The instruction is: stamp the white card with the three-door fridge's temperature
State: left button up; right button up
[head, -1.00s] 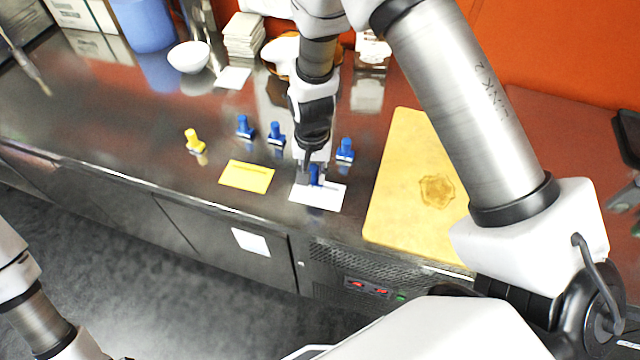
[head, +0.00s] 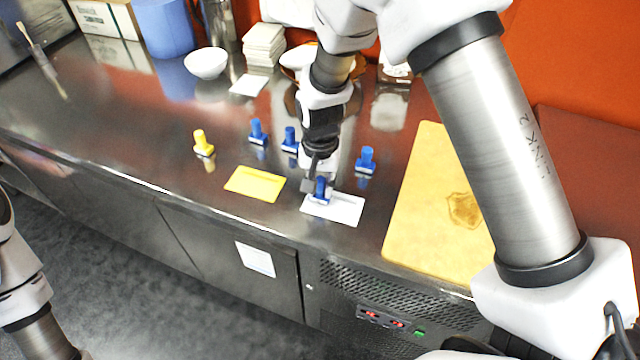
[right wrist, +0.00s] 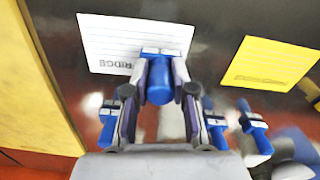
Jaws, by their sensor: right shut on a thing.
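My right gripper (head: 318,184) is shut on a blue stamp (head: 321,190), held upright at the white card (head: 346,209). In the right wrist view the blue stamp (right wrist: 160,82) overlaps the lower right part of the white card (right wrist: 105,40), which has printed lines and "FRIDGE" lettering. I cannot tell whether the stamp touches the card. Three other blue stamps (head: 257,131) (head: 290,139) (head: 366,160) stand on the counter. A display with red digits (head: 381,319) sits on the counter's front; the digits are too small to read. My left gripper is out of view.
A yellow card (head: 255,184) and a yellow stamp (head: 203,143) are left of the white card. A wooden board (head: 425,200) lies to the right. A white bowl (head: 206,63) and a blue container (head: 163,25) stand at the back.

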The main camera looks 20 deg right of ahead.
jog(key=shift+r, duration=0.1)
jog(key=shift+f, duration=0.55)
dwell(0.8)
jog(key=shift+s+f, duration=0.1)
dwell(1.4)
notch_tip(320, 180, up, 7)
jog(key=p, duration=0.7)
dwell(0.5)
